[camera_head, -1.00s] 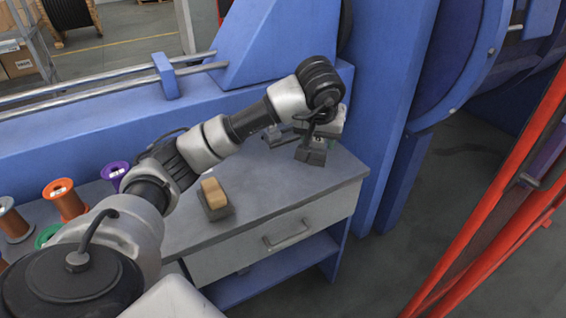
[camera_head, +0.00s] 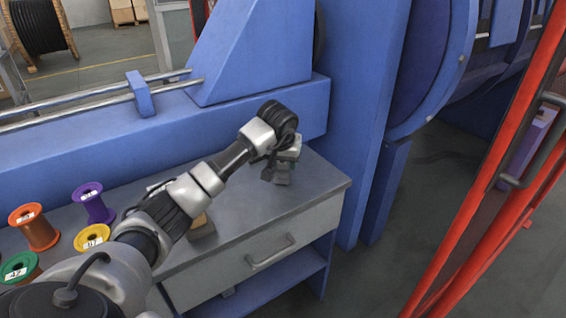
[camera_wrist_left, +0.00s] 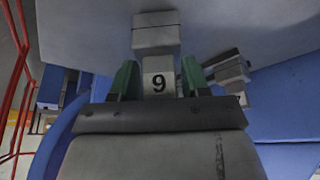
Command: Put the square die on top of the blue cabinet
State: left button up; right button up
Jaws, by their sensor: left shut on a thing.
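My left gripper (camera_head: 284,160) is above the far right part of a grey-topped bench with a blue frame (camera_head: 305,182). Whether the block touches the benchtop is unclear. Another grey block (camera_wrist_left: 235,76) shows to the right of the fingers in the wrist view. I cannot make out a blue cabinet apart from this blue-framed bench. My right gripper is not in view.
A brown-topped block (camera_head: 200,228) sits on the bench, partly behind my arm. Orange (camera_head: 36,228), purple (camera_head: 94,203), yellow (camera_head: 92,240) and green (camera_head: 18,268) spools stand at the left. Blue machinery (camera_head: 255,50) rises behind. A red frame (camera_head: 500,165) stands at the right, with open floor between.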

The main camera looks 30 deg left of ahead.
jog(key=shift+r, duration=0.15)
pick_arm(q)
jog(key=o, duration=1.3)
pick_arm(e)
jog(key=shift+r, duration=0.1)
pick_arm(q)
jog(key=shift+s+r, duration=0.15)
jog(key=shift+r, duration=0.25)
jog(key=p+v, duration=0.2)
jog(key=v, duration=0.9)
jog(key=shift+s+d+r, duration=0.1)
jog(key=shift+s, duration=0.1)
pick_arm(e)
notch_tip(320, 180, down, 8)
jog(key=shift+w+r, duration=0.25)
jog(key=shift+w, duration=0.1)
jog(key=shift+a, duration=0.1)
